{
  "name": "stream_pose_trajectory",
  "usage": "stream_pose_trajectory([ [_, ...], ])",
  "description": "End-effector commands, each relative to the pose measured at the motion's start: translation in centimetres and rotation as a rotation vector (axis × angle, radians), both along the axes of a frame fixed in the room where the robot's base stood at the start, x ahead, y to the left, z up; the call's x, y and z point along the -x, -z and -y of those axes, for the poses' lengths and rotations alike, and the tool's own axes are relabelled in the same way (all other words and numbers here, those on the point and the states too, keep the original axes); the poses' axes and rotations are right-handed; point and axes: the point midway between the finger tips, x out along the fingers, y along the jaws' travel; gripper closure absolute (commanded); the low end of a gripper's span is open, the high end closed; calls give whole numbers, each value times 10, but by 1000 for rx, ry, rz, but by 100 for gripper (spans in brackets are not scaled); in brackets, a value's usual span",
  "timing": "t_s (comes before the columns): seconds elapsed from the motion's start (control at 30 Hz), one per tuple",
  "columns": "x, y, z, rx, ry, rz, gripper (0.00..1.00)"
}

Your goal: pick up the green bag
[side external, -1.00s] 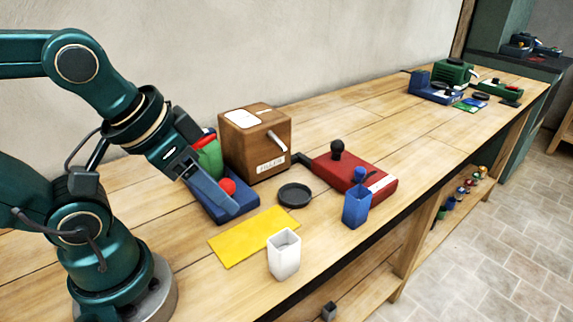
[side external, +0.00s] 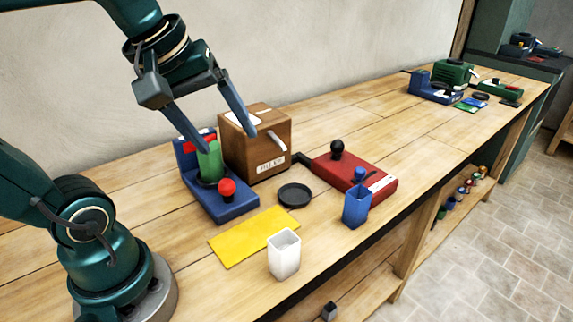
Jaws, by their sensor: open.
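A green upright shape (side external: 210,162), which looks like the green bag, stands on a blue device (side external: 233,210) with a red ball knob (side external: 227,187) at its front. Red shows at the top of the green shape. My gripper (side external: 230,144) is open, fingers pointing down to the right. Its left finger overlaps the top of the green shape in the picture, and its right finger overlaps the wooden box. I cannot tell whether either finger touches anything. Nothing shows between the fingers as held.
A wooden box (side external: 268,146) stands close to the right of the green shape. A red device (side external: 340,178), a black dish (side external: 294,195), a blue cup (side external: 356,208), a white cup (side external: 284,262) and a yellow sheet (side external: 253,236) lie around.

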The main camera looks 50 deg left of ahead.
Motion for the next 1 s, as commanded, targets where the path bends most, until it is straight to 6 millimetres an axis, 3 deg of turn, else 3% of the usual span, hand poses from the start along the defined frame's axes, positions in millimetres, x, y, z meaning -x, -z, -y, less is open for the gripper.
stream_pose_trajectory([
  [0.3,-34,-1,-72,431,-1072,58,20],
  [0.5,-41,2,-117,668,-1653,128,20],
  [0.9,-38,9,-177,959,-2339,250,20],
  [1.0,-38,23,-179,975,-2381,251,20],
])
